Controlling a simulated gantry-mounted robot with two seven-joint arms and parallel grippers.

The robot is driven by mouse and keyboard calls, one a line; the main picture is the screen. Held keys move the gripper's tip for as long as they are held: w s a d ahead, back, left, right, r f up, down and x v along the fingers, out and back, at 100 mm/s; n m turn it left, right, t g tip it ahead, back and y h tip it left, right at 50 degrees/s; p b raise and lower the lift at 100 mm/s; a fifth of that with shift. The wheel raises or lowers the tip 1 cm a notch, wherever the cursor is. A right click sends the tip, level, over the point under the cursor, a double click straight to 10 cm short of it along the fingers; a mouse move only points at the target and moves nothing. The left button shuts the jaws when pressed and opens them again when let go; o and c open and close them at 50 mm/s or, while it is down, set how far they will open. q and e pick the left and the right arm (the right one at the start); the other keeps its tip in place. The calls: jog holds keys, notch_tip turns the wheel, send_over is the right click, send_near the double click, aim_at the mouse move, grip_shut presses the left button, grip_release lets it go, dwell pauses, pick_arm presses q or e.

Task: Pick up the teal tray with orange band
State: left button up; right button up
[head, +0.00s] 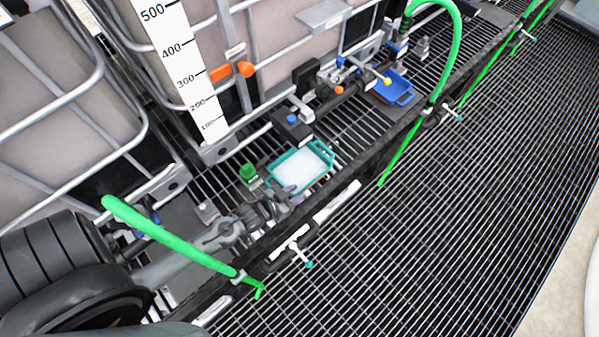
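The teal tray (327,163) with a white inside lies on the slatted rack in the middle of the head view, below a valve outlet. I cannot make out an orange band on it. My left gripper (288,192) comes in from the lower left. Its fingertips are at the near-left edge of the tray, overlapping the rim in the picture. I cannot tell whether they touch or grip it. My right gripper is not in view.
A large caged tote (260,50) with a measuring scale stands behind the tray. A green cap-like object (248,172) sits left of it. A blue tray (393,92) lies further right. Green hoses (160,232) arch over the rack edge. The grating floor (430,220) is clear.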

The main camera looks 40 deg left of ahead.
aim_at(312, 182)
pick_arm(q)
jog(key=b+x, duration=0.2)
jog(key=x, duration=0.1)
jog(key=shift+w+f, duration=0.1)
jog(key=shift+f, duration=0.1)
jog(key=shift+w+b, duration=0.4)
jog(key=shift+w, duration=0.05)
jog(key=b+x, duration=0.3)
jog(key=shift+w+a+b, duration=0.1)
jog(key=shift+a+b, duration=0.2)
jog(key=shift+b+x, duration=0.9)
jog(key=shift+w+r, duration=0.1)
jog(key=shift+r, duration=0.1)
grip_shut()
